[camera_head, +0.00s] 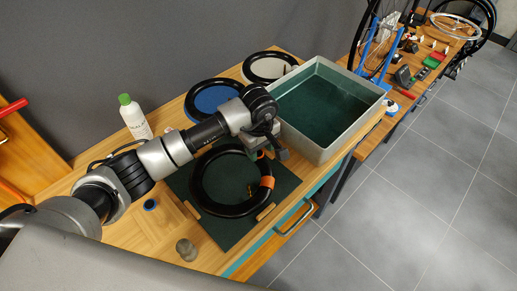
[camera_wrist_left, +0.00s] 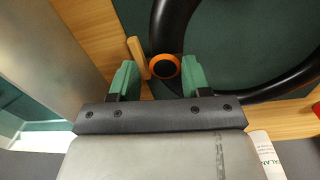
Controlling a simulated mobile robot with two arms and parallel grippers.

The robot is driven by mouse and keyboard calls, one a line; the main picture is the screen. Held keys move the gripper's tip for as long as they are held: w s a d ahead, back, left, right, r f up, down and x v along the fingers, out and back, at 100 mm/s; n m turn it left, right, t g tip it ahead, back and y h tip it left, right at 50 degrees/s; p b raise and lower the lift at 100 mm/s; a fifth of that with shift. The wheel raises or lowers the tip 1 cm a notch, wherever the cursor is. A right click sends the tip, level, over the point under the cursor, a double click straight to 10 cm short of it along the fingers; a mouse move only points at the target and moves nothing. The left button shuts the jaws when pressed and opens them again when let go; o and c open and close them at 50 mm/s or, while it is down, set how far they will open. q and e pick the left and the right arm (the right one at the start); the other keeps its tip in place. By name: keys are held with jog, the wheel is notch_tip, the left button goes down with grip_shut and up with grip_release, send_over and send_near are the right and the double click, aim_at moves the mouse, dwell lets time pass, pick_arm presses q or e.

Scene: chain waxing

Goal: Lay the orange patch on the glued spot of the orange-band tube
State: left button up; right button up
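The orange-band tube (camera_head: 196,185) is a black ring on a dark green mat; its orange band (camera_head: 267,182) is on the right side. My left gripper (camera_head: 266,150) is low over the tube's far right part. Its green fingers (camera_wrist_left: 160,72) are apart, with a gap beside the patch. The glued spot cannot be made out. My right gripper is out of view.
A grey metal tray (camera_head: 372,108) stands close right of my left gripper. Behind are a blue disc (camera_head: 213,97) and a pale disc (camera_head: 266,67) with black rings, and a white bottle (camera_head: 136,120). A grey knob (camera_head: 186,249) is at the front. The front-left bench is mostly clear.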

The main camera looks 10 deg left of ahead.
pick_arm(q)
jog(key=shift+s+a+f, duration=0.2)
jog(key=shift+s+f, duration=0.3)
jog(key=shift+f, duration=0.35)
jog(key=shift+r+p, duration=0.25)
jog(key=shift+p, duration=0.15)
jog(key=shift+r+g+p, duration=0.3)
jog(key=shift+r+p, duration=0.1)
jog(key=shift+p, duration=0.1)
notch_tip(320, 180, up, 12)
jog(key=b, duration=0.4)
jog(key=shift+w+r, duration=0.15)
jog(key=shift+w, duration=0.05)
jog(key=shift+a, duration=0.1)
